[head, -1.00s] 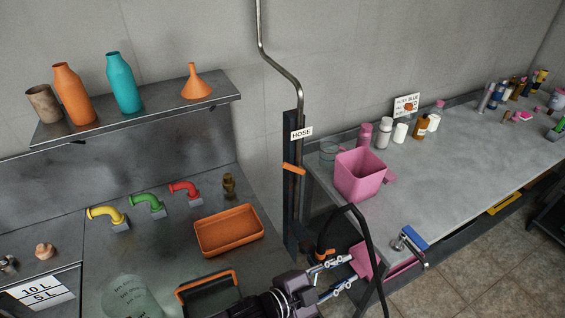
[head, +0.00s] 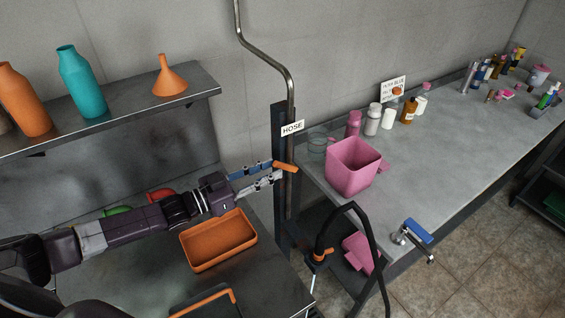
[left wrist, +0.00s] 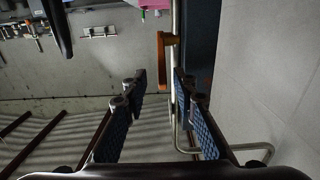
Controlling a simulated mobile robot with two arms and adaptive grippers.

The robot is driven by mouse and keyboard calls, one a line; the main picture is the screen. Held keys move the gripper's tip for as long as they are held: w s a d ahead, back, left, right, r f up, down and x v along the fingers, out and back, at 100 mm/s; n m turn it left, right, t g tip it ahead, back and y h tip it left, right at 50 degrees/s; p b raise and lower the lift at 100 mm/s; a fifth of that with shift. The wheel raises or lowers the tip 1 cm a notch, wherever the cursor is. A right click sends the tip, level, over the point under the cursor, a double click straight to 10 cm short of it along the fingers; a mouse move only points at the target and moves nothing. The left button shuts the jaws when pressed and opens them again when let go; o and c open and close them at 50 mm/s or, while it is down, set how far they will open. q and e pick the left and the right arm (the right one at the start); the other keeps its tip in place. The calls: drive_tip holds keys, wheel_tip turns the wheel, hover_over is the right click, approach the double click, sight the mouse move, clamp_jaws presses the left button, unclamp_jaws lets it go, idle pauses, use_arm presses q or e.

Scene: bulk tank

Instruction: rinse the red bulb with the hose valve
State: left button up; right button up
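The hose valve's orange lever (head: 285,167) sits on the dark upright post under the HOSE label (head: 292,128). My left gripper (head: 276,171) reaches in from the left, its fingertips close to the lever. In the left wrist view the two fingers (left wrist: 157,90) stand apart, with the orange lever (left wrist: 165,50) ahead of the gap; nothing is gripped. The black hose (head: 352,211) arches by the bench's near end, with an orange-marked fitting (head: 322,256). A small orange-red round shape (head: 397,91) shows at the sign; I cannot tell whether it is the red bulb. My right gripper is out of view.
A pink bucket (head: 350,168) stands on the bench (head: 440,150), with bottles behind it. A blue-handled tap (head: 412,234) is at the bench's front edge. An orange tray (head: 217,243) lies below my left arm. A shelf (head: 120,117) with bottles and a funnel (head: 170,78) is above.

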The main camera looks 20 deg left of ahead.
sight(277, 167)
use_arm(q)
drive_tip(key=x, duration=0.2)
drive_tip(key=p+x, duration=0.1)
drive_tip(key=x, duration=0.1)
drive_tip(key=shift+w+a+f, duration=0.1)
drive_tip(key=shift+a+f, duration=0.05)
drive_tip(key=shift+a, duration=0.1)
drive_tip(key=shift+w+d, duration=0.15)
drive_tip(key=shift+d, duration=0.05)
drive_tip(key=c, duration=0.6)
clamp_jaws()
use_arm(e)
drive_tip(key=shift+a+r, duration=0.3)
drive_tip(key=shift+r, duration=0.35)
